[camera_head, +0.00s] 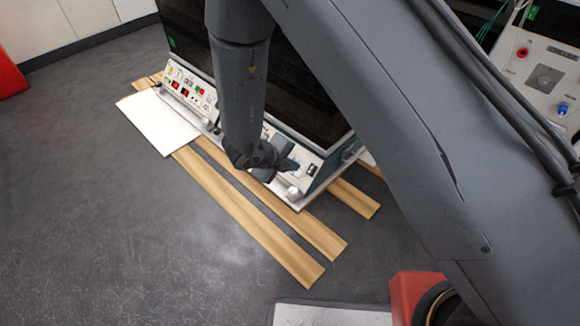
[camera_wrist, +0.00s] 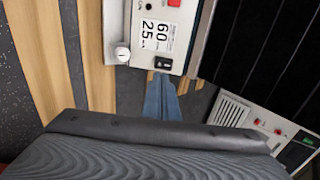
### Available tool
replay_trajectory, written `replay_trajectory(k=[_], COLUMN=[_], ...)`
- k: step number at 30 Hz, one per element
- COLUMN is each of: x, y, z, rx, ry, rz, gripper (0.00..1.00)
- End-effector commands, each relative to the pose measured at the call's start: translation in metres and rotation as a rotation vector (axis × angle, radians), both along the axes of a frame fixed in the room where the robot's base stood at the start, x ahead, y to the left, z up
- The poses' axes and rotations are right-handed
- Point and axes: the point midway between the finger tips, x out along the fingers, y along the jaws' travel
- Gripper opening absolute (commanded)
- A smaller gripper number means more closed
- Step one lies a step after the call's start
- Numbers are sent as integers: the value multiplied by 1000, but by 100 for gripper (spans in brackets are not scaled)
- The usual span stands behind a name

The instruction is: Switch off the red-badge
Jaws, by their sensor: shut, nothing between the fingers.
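A shaker's pale front panel shows at the top of the wrist view (camera_wrist: 143,50), with a display (camera_wrist: 158,36) reading 60 and 25. A small red patch (camera_wrist: 174,3) sits at its top edge; I cannot tell if it is the red badge. A black rocker switch (camera_wrist: 163,64) is below the display, its position unclear. A white knob (camera_wrist: 122,54) is at the left. My gripper's blue-grey fingers (camera_wrist: 161,86) are shut and empty, tips close below the switch; contact is unclear. In the head view, my gripper (camera_head: 291,165) is at the panel's right end, beside the switch (camera_head: 311,170).
The shaker's dark window (camera_head: 300,90) rises behind the panel. Wooden slats (camera_head: 250,215) lie beneath it, with a white board (camera_head: 160,122) at left. Another unit (camera_head: 545,75) with a green mark stands at right. Grey floor (camera_head: 100,220) is open at left.

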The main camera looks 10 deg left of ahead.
Motion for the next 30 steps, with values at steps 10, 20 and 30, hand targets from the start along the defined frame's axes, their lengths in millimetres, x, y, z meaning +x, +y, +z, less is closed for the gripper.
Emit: replay_trajectory(k=[10,20,30], x=[32,46,47], y=[-25,-36,-37], z=[-53,-73,-74], rx=[0,0,0], ry=[0,0,0], rz=[-1,0,1], gripper=[0,0,0])
